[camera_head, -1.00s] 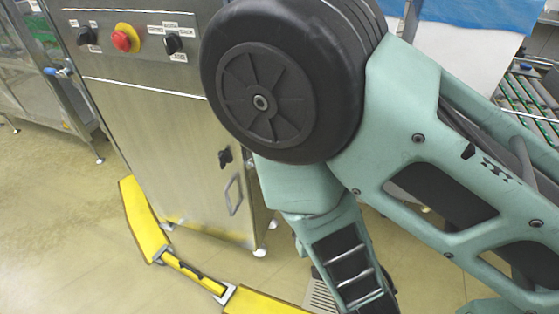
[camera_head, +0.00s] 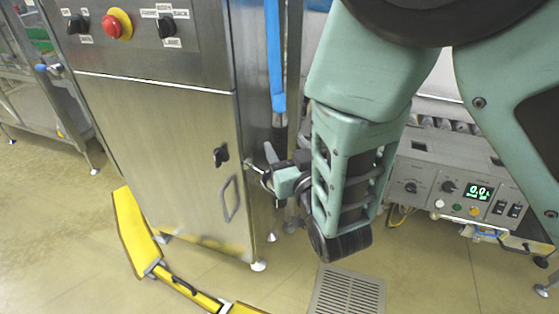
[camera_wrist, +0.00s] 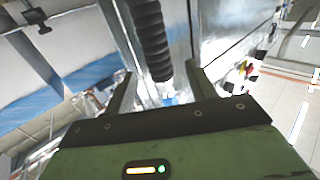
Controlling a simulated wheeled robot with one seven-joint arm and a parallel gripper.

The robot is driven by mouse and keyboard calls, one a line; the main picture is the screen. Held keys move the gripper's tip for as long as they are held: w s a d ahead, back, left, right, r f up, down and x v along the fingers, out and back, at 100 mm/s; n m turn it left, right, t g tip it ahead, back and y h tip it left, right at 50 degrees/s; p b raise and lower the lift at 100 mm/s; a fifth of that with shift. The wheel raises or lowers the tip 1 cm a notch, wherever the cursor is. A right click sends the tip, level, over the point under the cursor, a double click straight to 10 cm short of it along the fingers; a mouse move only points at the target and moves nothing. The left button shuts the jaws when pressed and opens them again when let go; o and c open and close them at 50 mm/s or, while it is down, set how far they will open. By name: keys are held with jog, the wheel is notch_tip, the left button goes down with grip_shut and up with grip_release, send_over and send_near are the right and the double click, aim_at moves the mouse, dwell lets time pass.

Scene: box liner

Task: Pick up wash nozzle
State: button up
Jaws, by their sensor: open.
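The wash nozzle seems to be the black ribbed part (camera_wrist: 152,42) in the wrist view. It runs down from the top edge between my two fingers, with a bit of blue below it. In the head view a blue hose (camera_head: 274,55) hangs along the steel cabinet's right side, with a dark part (camera_head: 279,121) below it. My gripper (camera_head: 262,176) is beside the cabinet's right edge, below the blue hose. In the wrist view my gripper (camera_wrist: 160,88) is open, its fingers apart on either side of the ribbed part. I cannot tell whether they touch it.
The steel cabinet (camera_head: 150,130) with a red button stands close on the left. A control box with a green display (camera_head: 479,191) stands on the right. A yellow floor barrier (camera_head: 136,228) lies in front. A floor grate (camera_head: 347,292) lies below my arm.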

aim_at(282, 139)
jog(key=shift+p+x, duration=0.45)
jog(key=shift+x, duration=2.4)
jog(key=shift+f, duration=0.1)
jog(key=c, duration=1.2)
